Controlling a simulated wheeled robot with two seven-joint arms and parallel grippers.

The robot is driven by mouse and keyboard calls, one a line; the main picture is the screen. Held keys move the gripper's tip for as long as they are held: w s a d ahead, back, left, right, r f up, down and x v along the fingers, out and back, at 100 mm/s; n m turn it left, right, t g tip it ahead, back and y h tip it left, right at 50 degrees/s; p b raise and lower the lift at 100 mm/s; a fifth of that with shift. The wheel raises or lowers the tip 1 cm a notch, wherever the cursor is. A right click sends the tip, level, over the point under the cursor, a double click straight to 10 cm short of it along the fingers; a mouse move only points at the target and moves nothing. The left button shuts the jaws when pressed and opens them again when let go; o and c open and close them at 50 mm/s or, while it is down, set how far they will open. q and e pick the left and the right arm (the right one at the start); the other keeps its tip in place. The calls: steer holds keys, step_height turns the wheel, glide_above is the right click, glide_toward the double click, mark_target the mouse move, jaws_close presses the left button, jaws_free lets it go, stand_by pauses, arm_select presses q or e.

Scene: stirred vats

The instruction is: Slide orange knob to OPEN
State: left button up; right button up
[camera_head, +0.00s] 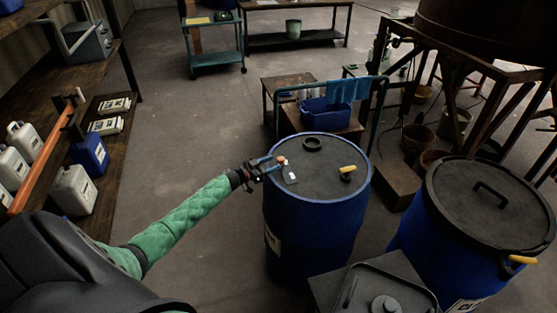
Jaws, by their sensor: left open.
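The orange knob (282,160) is small and sits on the dark lid of a blue drum (317,224), near the lid's left edge. A small white label (291,176) lies just below it on the lid. My left gripper (271,167) reaches in from the left on a green-sleeved arm. Its jaws are open, with the fingers close to the knob's left side. I cannot tell whether they touch it. Any OPEN marking is too small to read. My right gripper is not in view.
The lid also carries a black ring (313,144) and a yellow-handled valve (347,171). A second blue drum (484,220) with a lid handle stands at the right. A grey container (375,289) stands in front. Shelves with jugs line the left.

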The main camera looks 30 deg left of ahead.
mark_target(278, 161)
arm_select(q)
steer(key=shift+w+d+r, duration=0.15)
steer(key=shift+w+d, duration=0.15)
steer(key=shift+w, duration=0.3)
steer(key=shift+p+x, duration=0.45)
steer(key=shift+x, duration=0.55)
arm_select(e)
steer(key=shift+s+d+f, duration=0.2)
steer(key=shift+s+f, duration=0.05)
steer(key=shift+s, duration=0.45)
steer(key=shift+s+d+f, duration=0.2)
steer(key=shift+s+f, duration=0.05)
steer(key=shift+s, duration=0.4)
arm_select(q)
steer(key=shift+d, duration=0.1)
